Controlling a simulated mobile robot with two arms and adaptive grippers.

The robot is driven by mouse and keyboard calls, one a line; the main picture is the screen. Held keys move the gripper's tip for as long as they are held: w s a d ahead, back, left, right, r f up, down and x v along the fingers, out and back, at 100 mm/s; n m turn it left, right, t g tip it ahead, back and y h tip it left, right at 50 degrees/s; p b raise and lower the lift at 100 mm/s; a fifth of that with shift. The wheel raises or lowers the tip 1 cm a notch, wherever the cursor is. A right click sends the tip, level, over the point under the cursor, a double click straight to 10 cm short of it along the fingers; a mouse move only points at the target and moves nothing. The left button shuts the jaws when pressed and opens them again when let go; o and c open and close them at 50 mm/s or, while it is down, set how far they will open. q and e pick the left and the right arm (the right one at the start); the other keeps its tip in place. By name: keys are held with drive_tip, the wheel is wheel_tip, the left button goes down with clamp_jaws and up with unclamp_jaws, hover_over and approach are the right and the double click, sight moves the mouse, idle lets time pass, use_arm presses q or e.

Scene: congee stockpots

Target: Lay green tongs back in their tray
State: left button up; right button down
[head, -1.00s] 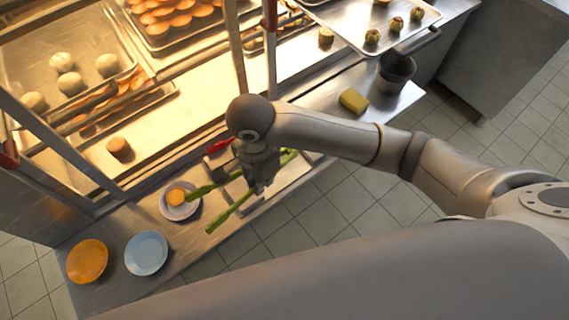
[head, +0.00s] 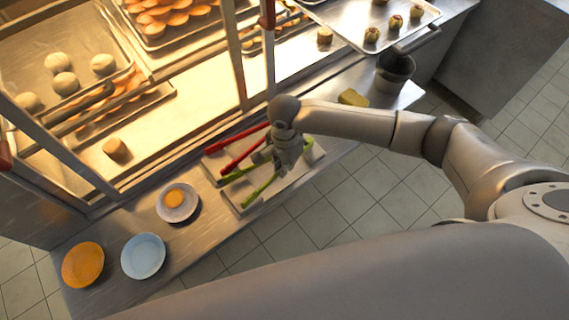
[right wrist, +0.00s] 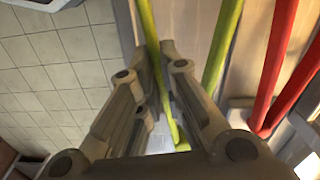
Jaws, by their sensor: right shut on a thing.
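The green tongs (head: 262,190) are in my right gripper (head: 286,168), over the grey tray (head: 314,154) on the steel counter. In the right wrist view, the fingers (right wrist: 157,50) are shut on one green leg (right wrist: 149,35), and the other green leg (right wrist: 219,60) is spread out to the right. I cannot tell whether the green tongs touch the tray floor. My left gripper is out of view.
A yellow sponge (head: 352,98) and a dark pot (head: 394,73) are at right. The glass-fronted warmer's posts (head: 236,55) rise behind the tray.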

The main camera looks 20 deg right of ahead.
drive_tip(key=shift+f, duration=0.1)
drive_tip(key=shift+f, duration=0.5)
drive_tip(key=c, duration=1.6)
unclamp_jaws()
drive_tip(key=shift+w+r, duration=0.1)
drive_tip(key=shift+r, duration=0.3)
wheel_tip(320, 180, up, 12)
drive_tip(key=p, duration=0.1)
drive_tip(key=shift+r, duration=0.15)
